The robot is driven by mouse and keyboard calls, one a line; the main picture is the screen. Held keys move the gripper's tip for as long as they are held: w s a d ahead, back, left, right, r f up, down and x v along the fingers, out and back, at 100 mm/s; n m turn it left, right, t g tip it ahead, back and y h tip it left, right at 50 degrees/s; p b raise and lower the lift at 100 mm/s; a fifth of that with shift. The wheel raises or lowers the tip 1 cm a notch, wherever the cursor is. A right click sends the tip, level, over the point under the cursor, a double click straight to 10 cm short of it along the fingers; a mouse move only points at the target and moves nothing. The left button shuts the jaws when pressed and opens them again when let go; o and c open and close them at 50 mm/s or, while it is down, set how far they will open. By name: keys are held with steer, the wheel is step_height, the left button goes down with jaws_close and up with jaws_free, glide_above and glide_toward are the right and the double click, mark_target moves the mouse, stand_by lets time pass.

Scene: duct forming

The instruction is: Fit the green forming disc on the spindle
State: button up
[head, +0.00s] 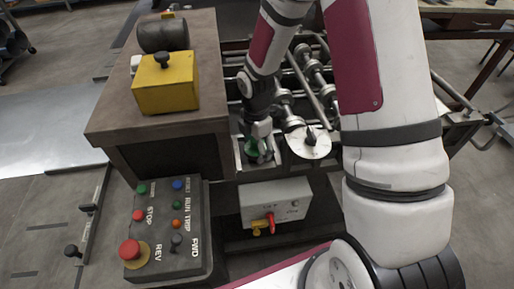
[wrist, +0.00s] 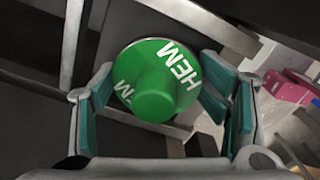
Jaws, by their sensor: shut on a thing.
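The green forming disc (wrist: 133,67) is marked HEM and has a round raised hub in its middle. It fills the centre of the wrist view, between the teal pads of my gripper (wrist: 157,100). My gripper is shut on it. I cannot make out the spindle under or near the disc, nor whether the two touch.
A pale round plate with a dark knob (head: 308,141) sits just right of my gripper. Rollers and shafts (head: 312,68) lie behind. A yellow block (head: 166,83) stands on the brown cabinet (head: 205,60). A button panel (head: 165,235) and a grey switch box (head: 275,203) are in front.

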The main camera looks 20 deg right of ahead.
steer(key=shift+w, duration=0.3)
steer(key=shift+c, duration=0.3)
steer(key=shift+w+a+r, duration=0.15)
steer(key=shift+w+r, duration=0.15)
steer(key=shift+r, duration=0.15)
steer(key=shift+c, duration=0.5)
steer(key=shift+r+p, duration=0.1)
steer(key=shift+p, duration=0.2)
steer(key=shift+s, duration=0.1)
steer(key=shift+s, duration=0.4)
steer(key=shift+w, duration=0.15)
steer(key=shift+f, duration=0.35)
steer(key=shift+o, duration=0.5)
steer(key=shift+s+f, duration=0.2)
steer(key=shift+f, duration=0.3)
steer(key=shift+o, duration=0.3)
